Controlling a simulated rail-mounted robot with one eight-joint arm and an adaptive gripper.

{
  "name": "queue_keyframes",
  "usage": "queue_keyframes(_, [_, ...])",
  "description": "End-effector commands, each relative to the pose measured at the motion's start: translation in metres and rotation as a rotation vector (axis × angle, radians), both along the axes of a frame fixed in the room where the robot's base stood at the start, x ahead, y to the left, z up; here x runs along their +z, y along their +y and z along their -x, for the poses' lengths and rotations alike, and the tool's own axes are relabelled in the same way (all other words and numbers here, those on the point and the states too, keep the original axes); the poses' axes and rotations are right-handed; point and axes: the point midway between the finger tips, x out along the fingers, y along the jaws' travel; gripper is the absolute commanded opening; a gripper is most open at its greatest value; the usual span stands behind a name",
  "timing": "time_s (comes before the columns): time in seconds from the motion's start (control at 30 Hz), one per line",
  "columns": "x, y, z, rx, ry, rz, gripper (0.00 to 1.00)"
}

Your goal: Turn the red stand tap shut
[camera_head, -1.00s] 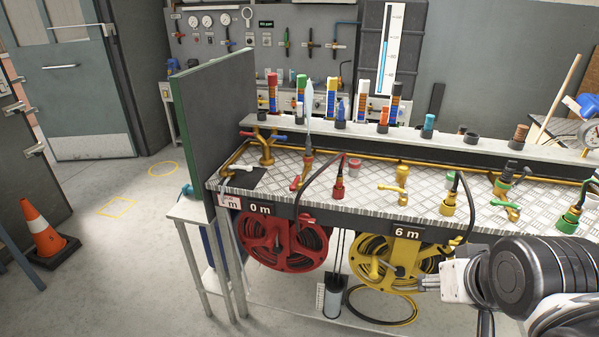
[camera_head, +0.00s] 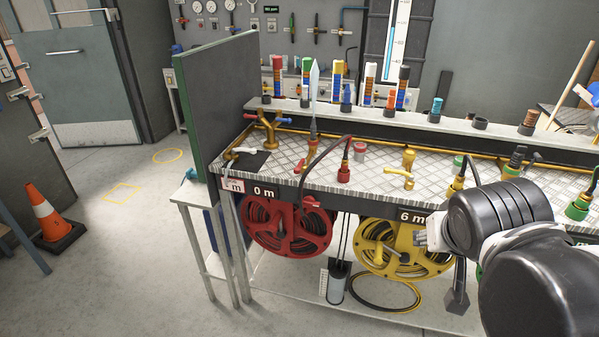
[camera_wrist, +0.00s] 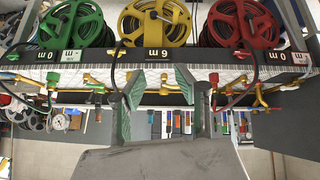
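The red stand tap (camera_head: 301,168) stands on the checker-plate bench top above the red hose reel (camera_head: 290,225), with its red lever low at the front left. A dark hose passes close beside it. The head view does not show the fingertips clearly.
A red hose fitting (camera_head: 344,168) stands right of the red tap. The yellow tap (camera_head: 401,177) is farther right. A brass stand with red and blue levers (camera_head: 269,128) is behind left.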

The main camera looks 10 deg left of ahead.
Motion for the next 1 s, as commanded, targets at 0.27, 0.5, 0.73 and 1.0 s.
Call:
queue_keyframes(0.27, [-0.017, 0.024, -0.078, -0.046, -0.115, 0.120, 0.31])
queue_keyframes(0.5, [-0.030, 0.067, -0.141, -0.066, -0.265, 0.192, 0.31])
queue_keyframes(0.73, [-0.048, 0.127, -0.191, -0.061, -0.439, 0.228, 0.31])
queue_keyframes(1.0, [-0.077, 0.220, -0.229, -0.019, -0.667, 0.223, 0.31])
